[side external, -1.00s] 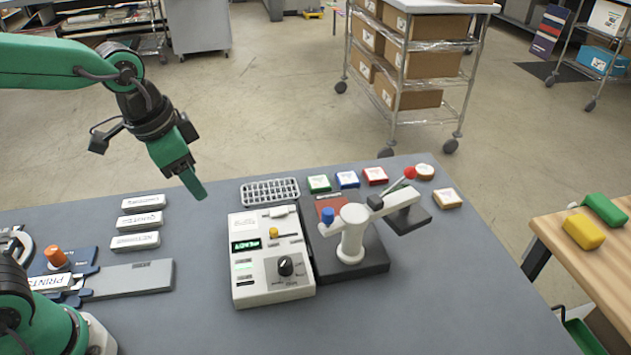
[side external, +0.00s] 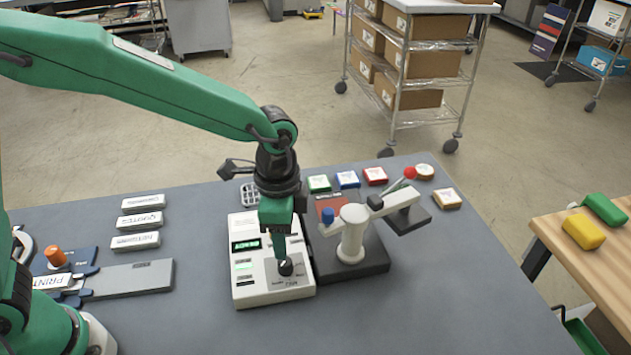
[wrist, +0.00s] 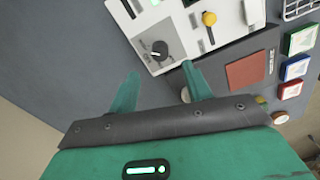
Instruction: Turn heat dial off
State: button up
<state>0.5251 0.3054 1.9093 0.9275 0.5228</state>
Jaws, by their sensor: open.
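The black dial (side external: 286,268) sits on a grey panel at the near right of the white control box (side external: 246,289). In the wrist view the dial (wrist: 159,49) lies just ahead of the space between my two green fingertips. A small white mark shows on the dial, but its label is too small to read. My gripper (side external: 282,256) points down over the box, with its tips close to the dial. In the wrist view my gripper (wrist: 161,73) is open and nothing is between its fingers. Contact with the dial cannot be told.
A white post with a lever and red ball (side external: 409,173) stands on a dark base right of the box. A yellow-topped slider (wrist: 209,18) is beside the dial. A wire rack (side external: 248,194) and coloured blocks (side external: 347,179) lie behind. The table in front is clear.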

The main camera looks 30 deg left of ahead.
aim_at(285, 266)
jog(key=shift+f, duration=3.9)
jog(key=c, duration=1)
